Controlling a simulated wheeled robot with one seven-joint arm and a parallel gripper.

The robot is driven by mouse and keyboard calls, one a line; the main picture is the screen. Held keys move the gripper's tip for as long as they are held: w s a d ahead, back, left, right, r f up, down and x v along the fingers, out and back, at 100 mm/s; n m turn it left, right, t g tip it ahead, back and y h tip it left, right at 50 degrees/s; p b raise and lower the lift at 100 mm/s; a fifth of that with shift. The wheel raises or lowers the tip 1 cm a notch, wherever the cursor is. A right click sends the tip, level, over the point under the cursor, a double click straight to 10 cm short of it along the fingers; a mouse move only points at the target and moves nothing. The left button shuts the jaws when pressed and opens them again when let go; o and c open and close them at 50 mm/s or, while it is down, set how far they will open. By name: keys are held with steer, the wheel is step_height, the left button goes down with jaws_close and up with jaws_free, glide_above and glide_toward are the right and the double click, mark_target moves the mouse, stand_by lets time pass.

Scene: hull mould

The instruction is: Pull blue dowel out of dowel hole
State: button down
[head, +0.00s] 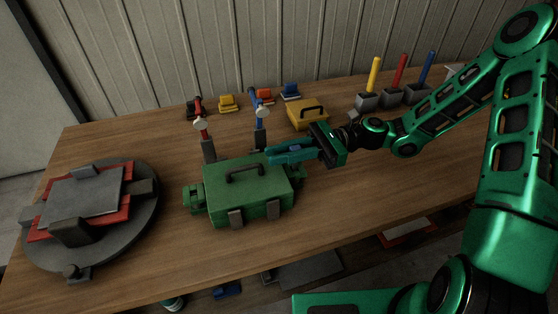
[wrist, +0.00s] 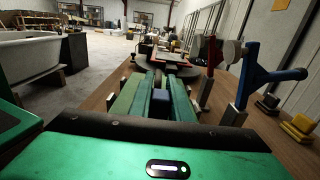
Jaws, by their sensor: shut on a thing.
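My gripper (head: 276,154) reaches in from the right, its fingers level and pointing left at the back right corner of the green hull mould (head: 232,190). In the wrist view the gripper (wrist: 163,82) is shut on a small dark blue piece, which I take as the blue dowel (wrist: 160,96). Its far end and the dowel hole are hidden by the fingers and the mould, so I cannot tell whether it is still in the hole. The mould has a black handle on top and grey clamps in front.
Two upright tools, red (head: 199,108) and blue (head: 254,97), stand close behind the mould. A yellow case (head: 306,113) is behind the gripper. Yellow, red and blue rods (head: 427,67) stand in grey blocks at the back right. A round turntable (head: 150,210) is left. The table's right front is clear.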

steer(key=s+a+r, duration=0.6)
steer(key=a+r, duration=0.3)
steer(key=r, duration=0.1)
steer(key=shift+s+a+r, duration=0.2)
steer(key=shift+s+a, duration=0.05)
steer(key=shift+a, duration=0.1)
steer(key=shift+r, duration=0.15)
steer(key=shift+r, duration=1.35)
steer(key=shift+w, duration=0.15)
